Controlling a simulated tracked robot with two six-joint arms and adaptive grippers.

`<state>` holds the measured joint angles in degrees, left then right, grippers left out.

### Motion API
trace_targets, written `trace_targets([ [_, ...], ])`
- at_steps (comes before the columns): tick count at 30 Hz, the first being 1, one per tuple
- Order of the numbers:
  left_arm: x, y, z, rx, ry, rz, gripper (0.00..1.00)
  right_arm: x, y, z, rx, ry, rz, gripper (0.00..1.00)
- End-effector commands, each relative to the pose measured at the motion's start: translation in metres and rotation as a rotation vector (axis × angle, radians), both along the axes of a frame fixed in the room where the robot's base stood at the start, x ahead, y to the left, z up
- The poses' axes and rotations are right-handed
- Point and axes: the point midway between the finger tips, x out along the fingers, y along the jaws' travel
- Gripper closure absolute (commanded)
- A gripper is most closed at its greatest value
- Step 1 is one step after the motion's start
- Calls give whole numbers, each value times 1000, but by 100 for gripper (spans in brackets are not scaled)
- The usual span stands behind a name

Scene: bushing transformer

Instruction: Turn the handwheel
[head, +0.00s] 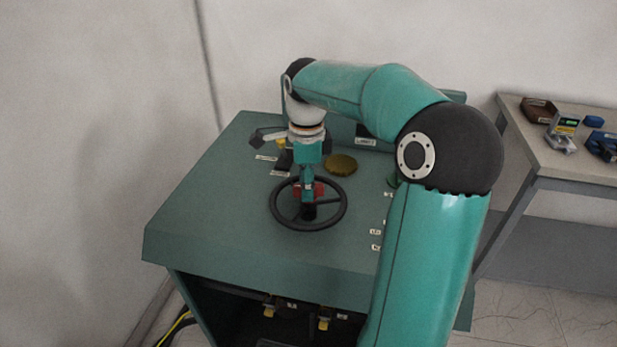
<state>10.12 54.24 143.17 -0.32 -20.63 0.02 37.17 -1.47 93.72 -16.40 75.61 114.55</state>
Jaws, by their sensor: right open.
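The black handwheel (339,218) lies flat on the sloping top of a green console, with a dark hub at its middle. My right gripper (308,196) points down over the wheel's hub, with red parts showing at its lower end. Its fingers are open. It hides part of the hub and the wheel's far side, and I cannot tell whether it touches the wheel. My left gripper is not in view.
The green console (200,225) has a round brass-coloured disc (341,164) and small white labels. My right arm covers its right side. A workbench (520,135) with small boxes and tools stands at the right. Pale walls stand behind.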

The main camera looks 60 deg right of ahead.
Motion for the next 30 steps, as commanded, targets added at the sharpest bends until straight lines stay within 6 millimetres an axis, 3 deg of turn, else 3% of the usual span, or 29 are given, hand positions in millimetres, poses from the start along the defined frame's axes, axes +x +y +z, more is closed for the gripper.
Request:
trace_targets([
  [8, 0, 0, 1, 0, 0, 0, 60, 1, 0, 15, 0, 0, 0, 56],
  [21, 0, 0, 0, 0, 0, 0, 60, 4, 0, 96, -1, -3, 1, 56],
  [30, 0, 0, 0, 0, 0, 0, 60, 3, 1, 119, -1, -1, 1, 56],
])
